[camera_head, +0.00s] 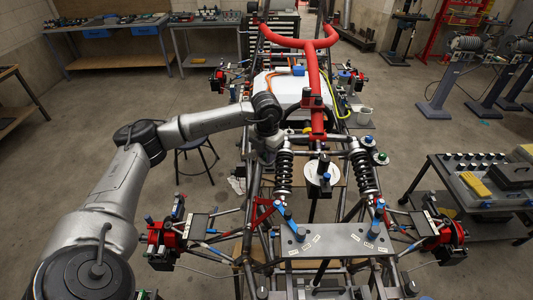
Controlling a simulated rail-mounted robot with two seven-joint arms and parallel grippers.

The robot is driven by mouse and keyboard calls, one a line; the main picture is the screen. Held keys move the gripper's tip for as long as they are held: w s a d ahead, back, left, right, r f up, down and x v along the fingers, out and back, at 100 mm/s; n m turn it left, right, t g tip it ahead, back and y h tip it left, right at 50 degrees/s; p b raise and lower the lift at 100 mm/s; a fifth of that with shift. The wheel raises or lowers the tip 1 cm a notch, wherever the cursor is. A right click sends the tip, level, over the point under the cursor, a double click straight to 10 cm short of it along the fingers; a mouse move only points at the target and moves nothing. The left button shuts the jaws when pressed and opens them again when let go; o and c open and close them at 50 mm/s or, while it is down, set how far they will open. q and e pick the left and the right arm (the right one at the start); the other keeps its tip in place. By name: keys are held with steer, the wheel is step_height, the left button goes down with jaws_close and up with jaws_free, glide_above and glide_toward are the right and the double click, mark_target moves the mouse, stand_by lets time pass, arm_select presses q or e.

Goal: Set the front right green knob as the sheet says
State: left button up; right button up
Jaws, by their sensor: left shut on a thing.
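My left gripper (267,148) points down at the top of the left coil-over shock (284,170), in the middle of the picture. It is shut on the green knob there, which its jaws and wrist hide from view. A matching green knob (381,157) on a pale round dial shows in the open beside the right shock (364,171). Its blue-topped neighbour (367,141) stands just behind it. I cannot make out a legible setting sheet. My right gripper is not in view.
The tube chassis (318,75) with red upper tubes fills the middle. A grey plate (335,241) with blue-handled parts lies across its near end. A dark cart (470,200) stands at right, a stool (195,150) at left. Open floor lies on both sides.

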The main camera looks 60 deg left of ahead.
arm_select(q)
steer(key=shift+r+m, duration=0.1)
steer(key=shift+m, duration=0.2)
steer(key=o, duration=0.9)
steer(key=shift+o, duration=0.2)
steer(key=shift+r, duration=0.25)
step_height(320, 180, up, 13)
steer(key=shift+r, duration=0.1)
stand_by(0.5)
